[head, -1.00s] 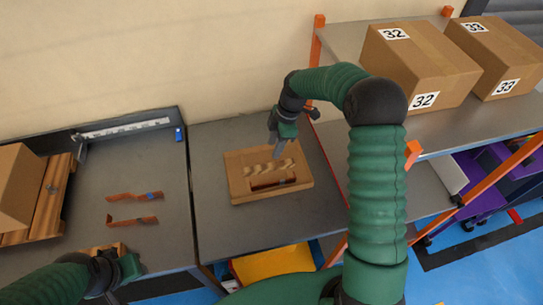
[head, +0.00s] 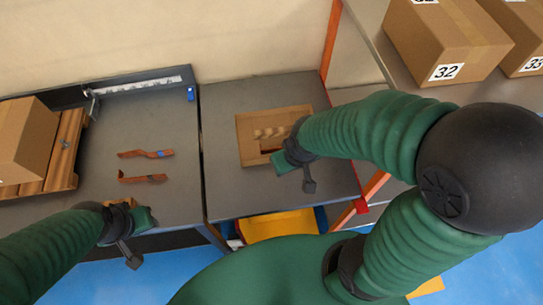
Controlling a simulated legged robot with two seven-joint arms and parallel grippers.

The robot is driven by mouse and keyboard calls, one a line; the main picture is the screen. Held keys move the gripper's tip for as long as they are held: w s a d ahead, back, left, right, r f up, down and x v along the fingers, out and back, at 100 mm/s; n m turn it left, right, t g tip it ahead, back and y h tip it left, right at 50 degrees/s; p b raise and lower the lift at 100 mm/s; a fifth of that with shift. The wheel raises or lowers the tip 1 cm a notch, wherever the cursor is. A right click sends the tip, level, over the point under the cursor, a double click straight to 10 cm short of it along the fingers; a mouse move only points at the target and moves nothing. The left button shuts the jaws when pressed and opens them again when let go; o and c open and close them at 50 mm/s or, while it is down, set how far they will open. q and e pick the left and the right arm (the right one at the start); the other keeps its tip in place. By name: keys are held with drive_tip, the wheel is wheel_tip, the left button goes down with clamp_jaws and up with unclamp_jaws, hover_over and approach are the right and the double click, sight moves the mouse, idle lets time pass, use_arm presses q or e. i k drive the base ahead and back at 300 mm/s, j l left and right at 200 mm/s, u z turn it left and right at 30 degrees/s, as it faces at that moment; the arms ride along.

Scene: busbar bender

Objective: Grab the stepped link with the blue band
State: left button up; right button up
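Two copper links lie apart on the grey left table. The far one is the stepped link with the blue band (head: 147,154), its band showing near the right half. The nearer copper link (head: 143,178) shows no clear blue band. My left gripper (head: 134,253) hangs at the front edge of the left table, closer to me than both links and touching neither. Finger gaps are too small to make out on either gripper.
The wooden tray (head: 245,143) with slots sits on the right table (head: 225,190). A box on a wooden pallet (head: 65,150) stands at far left. A small blue object (head: 191,94) lies at the back. Numbered boxes (head: 440,45) stand on the right shelf.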

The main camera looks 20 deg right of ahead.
sight(137, 152)
drive_tip(key=j+u, duration=0.2)
drive_tip(key=j, duration=0.2)
drive_tip(key=i+j+u, duration=0.2)
drive_tip(key=j, duration=0.25)
drive_tip(key=i+j+u, duration=0.2)
drive_tip(key=j, duration=0.2)
drive_tip(key=i+j+u, duration=0.25)
drive_tip(key=k, duration=0.05)
